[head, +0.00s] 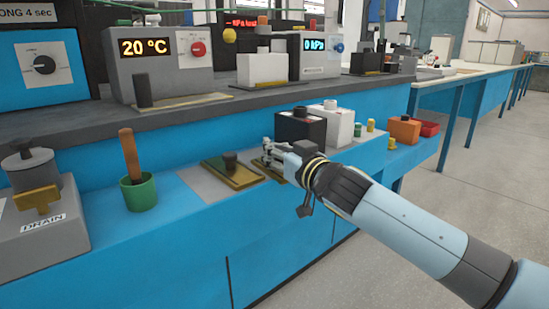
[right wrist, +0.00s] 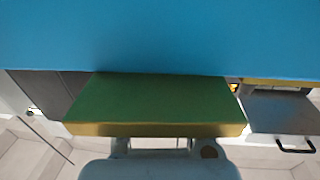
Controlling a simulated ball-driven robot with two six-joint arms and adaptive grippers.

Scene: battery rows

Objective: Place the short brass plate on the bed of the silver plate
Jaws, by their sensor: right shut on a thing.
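My right gripper (head: 268,152) is at the blue bench ledge, to the right of the silver plate (head: 203,186). It is shut on a brass plate (head: 273,170), which seems to be the short one; the gripper partly hides it. In the right wrist view this brass plate (right wrist: 155,102) has a greenish face and a brass edge, just beyond the gripper. Another brass plate (head: 240,177) with a dark knob lies on the silver plate. My left gripper is not in view.
A green cup (head: 138,192) with a wooden handle stands left of the silver plate. A black box (head: 300,130) and a white box (head: 338,122) stand behind my right gripper. A grey DRAIN unit (head: 40,235) is at far left. An orange box (head: 403,130) is farther right.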

